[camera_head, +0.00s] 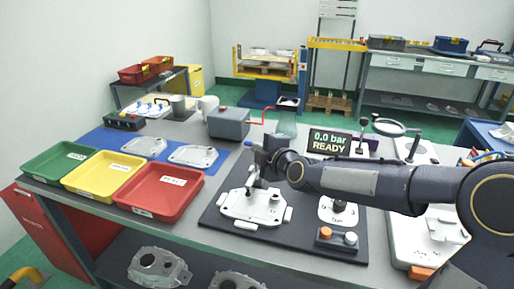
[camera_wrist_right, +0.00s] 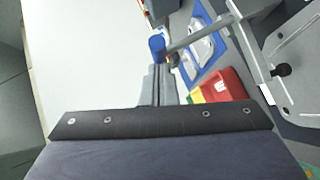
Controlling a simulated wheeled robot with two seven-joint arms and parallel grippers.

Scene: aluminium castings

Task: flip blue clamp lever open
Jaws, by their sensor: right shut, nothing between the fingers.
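The clamp lever shows its blue tip (camera_head: 248,143) just left of my right gripper in the head view. In the right wrist view the blue tip (camera_wrist_right: 157,45) sits on a grey rod that runs to the right, just past the ends of my fingers. My right gripper (camera_head: 257,157) is shut and empty, close by the lever; whether it touches cannot be told. Its shut fingers also show in the right wrist view (camera_wrist_right: 159,84). A pale casting (camera_head: 252,206) lies below the gripper on the dark fixture plate (camera_head: 290,238). The clamp's base is largely hidden by my gripper. My left gripper is out of view.
Green (camera_head: 58,160), yellow (camera_head: 103,173) and red (camera_head: 160,190) trays stand at the left. Castings lie on a blue mat (camera_head: 130,138) behind them. A display (camera_head: 328,142) reads "0.0 bar READY".

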